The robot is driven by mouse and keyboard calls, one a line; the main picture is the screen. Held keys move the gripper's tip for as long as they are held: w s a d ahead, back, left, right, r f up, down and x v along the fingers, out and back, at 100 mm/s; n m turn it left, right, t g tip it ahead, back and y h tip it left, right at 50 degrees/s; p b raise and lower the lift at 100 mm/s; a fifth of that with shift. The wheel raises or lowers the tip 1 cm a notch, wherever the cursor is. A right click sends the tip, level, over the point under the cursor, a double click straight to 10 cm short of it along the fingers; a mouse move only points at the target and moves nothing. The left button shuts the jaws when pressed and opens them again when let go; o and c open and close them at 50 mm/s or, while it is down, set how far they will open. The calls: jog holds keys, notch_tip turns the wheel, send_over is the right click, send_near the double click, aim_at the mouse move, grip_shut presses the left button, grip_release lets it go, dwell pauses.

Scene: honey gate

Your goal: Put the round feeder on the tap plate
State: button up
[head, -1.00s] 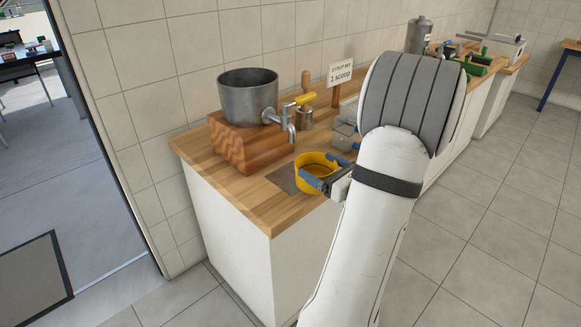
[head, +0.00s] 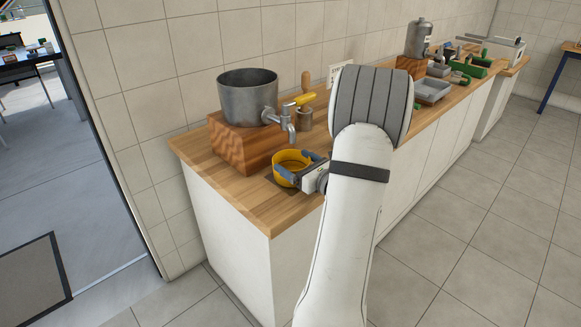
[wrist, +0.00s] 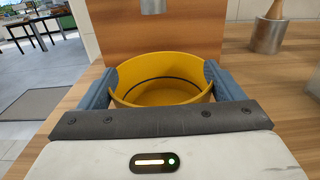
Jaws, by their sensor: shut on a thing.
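The round feeder is a yellow, open-topped ring-like dish (head: 291,160), upright under the tap in the head view. It also shows in the wrist view (wrist: 160,66). My gripper (head: 297,167) has its two blue fingers on opposite sides of it, also seen in the wrist view (wrist: 160,88). The tap plate, a dark flat square (head: 285,189), is mostly hidden under the feeder and gripper. I cannot tell whether the feeder touches it or is just above it.
A grey metal pot (head: 247,95) with a yellow-handled tap (head: 290,125) stands on a wooden block (head: 238,143) just behind the feeder. A metal cup with a wooden-handled tool (head: 305,118) is at its right. The counter's front left corner (head: 262,218) is bare.

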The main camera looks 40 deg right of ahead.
jog(key=shift+f, duration=0.1)
jog(key=o, duration=0.9)
jog(key=shift+c, duration=0.2)
